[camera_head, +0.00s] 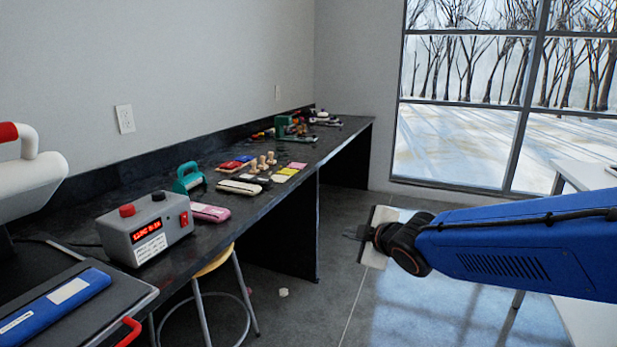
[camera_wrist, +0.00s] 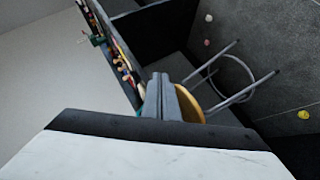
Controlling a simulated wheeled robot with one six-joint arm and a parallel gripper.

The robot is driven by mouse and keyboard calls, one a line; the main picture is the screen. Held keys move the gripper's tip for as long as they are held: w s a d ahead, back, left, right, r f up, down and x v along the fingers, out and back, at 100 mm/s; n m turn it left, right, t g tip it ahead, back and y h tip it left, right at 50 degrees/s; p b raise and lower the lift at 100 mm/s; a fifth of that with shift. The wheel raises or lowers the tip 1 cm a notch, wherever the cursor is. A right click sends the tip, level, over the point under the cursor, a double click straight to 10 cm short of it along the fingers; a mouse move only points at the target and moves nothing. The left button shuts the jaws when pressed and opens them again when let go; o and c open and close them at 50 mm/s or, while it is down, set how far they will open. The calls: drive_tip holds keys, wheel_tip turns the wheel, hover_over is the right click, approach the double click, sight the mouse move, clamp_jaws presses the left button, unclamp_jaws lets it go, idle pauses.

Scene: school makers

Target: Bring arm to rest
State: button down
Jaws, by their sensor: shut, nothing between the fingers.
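My blue arm (camera_head: 535,245) reaches in from the right edge of the head view, nearly level. My gripper (camera_head: 352,233) is at its left end, over the open floor, apart from the bench. In the wrist view my gripper (camera_wrist: 160,78) has its two grey fingers shut together with nothing between them. Part of the stool is hidden behind the fingers there.
A long black bench (camera_head: 235,213) runs along the left wall. It holds a grey control box (camera_head: 147,228), a teal tool (camera_head: 188,178), and stamps and ink pads. A stool (camera_head: 214,263) stands at its front. A white table (camera_head: 590,177) is at right. Small pieces lie on the floor.

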drive_tip(key=s+d+f+m+g+h, duration=0.3)
drive_tip(key=s+d+m+h, duration=0.2)
drive_tip(key=s+d+m, duration=0.75)
drive_tip(key=s+d+f+m+g, duration=0.2)
drive_tip(key=s+d, duration=0.1)
drive_tip(key=s, duration=0.5)
drive_tip(key=s+d+f+m+g, duration=0.2)
drive_tip(key=s+d, duration=0.1)
drive_tip(key=s, duration=0.6)
drive_tip(key=shift+s+f, duration=0.15)
drive_tip(key=shift+s, duration=0.05)
drive_tip(key=shift+a, duration=0.1)
